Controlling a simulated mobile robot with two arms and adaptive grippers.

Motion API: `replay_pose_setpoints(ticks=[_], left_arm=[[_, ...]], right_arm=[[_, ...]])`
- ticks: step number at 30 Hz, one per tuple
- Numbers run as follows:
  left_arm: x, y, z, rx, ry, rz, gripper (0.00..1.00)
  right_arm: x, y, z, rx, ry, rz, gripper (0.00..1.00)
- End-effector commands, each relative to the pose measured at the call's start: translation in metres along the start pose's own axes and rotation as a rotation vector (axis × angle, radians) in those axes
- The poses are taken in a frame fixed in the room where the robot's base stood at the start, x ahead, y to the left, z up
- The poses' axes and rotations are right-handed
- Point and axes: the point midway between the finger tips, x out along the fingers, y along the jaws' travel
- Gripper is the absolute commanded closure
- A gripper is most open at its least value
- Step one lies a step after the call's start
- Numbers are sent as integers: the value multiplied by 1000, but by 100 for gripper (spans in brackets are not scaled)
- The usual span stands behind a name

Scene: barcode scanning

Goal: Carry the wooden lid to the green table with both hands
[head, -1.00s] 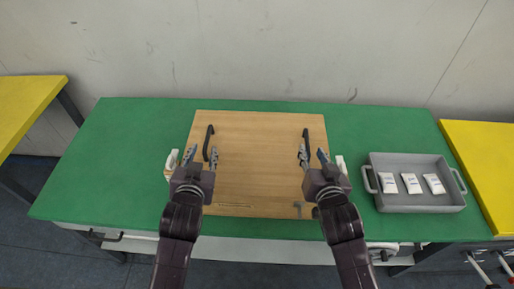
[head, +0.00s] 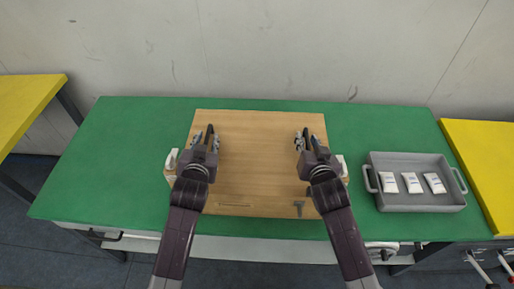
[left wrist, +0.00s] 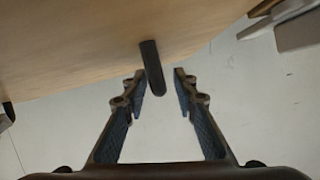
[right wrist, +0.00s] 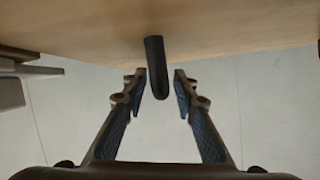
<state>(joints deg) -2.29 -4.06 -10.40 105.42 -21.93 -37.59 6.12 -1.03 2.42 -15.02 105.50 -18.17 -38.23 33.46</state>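The wooden lid (head: 254,165) lies flat over the middle of the green table (head: 110,165). It has two black bar handles, one near each side. My left gripper (head: 205,138) is open at the left handle (head: 210,132); in the left wrist view the handle (left wrist: 152,66) stands between the two fingers (left wrist: 160,88), apart from both. My right gripper (head: 303,141) is open at the right handle (head: 306,133); in the right wrist view that handle (right wrist: 157,68) is between the fingers (right wrist: 160,90), with gaps on both sides.
A grey tray (head: 420,202) with white packets (head: 411,183) stands to the right of the lid. White handles (head: 172,160) stick out beside the lid. Yellow tables flank both sides, and a wall (head: 260,50) rises behind. The green tabletop left of the lid is clear.

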Motion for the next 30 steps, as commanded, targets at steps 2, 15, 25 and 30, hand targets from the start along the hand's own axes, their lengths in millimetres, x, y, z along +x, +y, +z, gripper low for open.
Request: replay_pose_setpoints(ticks=[2, 15, 25, 30], left_arm=[[0, 0, 0, 0, 0, 0, 85], [0, 0, 0, 0, 0, 0, 100], [-1, 0, -3, 0, 6, 0, 100], [-2, -1, -5, 0, 6, -1, 100]], right_arm=[[0, 0, 0, 0, 0, 0, 85], [0, 0, 0, 0, 0, 0, 100], [0, -1, -3, 0, 5, -2, 100], [-2, -1, -5, 0, 5, -2, 100]])
